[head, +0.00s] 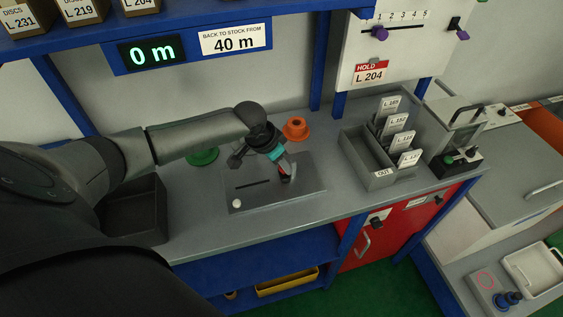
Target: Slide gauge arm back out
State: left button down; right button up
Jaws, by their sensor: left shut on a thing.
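The grey gauge plate (308,188) lies on the bench, with a dark slot (253,184) across its left half and a white round knob (237,203) at its front left corner. My left gripper (286,173) reaches down over the back right part of this plate. It is shut on a small part with some red on it, which I take to be the gauge arm; the fingers hide most of it. How far out the gauge arm stands cannot be told. My right gripper is not in view.
An orange spool (296,129) stands behind the plate, and a green disc (202,157) lies behind my left arm. A grey card tray (366,165) stands to the right, a dark bin (135,209) to the left. The display (152,52) reads 0 m.

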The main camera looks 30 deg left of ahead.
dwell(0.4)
pick_arm(q)
jog(key=shift+s+a+p, duration=0.25)
jog(key=shift+s+p, duration=0.05)
jog(key=shift+p, duration=0.05)
jog(key=s+a+p, duration=0.4)
jog(key=s, duration=0.1)
jog(key=s+a+p, duration=0.1)
jog(key=s+a, duration=0.1)
jog(key=shift+s+a+p, duration=0.3)
jog(key=shift+s+p, duration=0.1)
jog(key=shift+s+a, duration=0.25)
jog(key=c, duration=0.6)
grip_release()
jog(key=shift+s, duration=0.1)
jog(key=shift+o, duration=0.3)
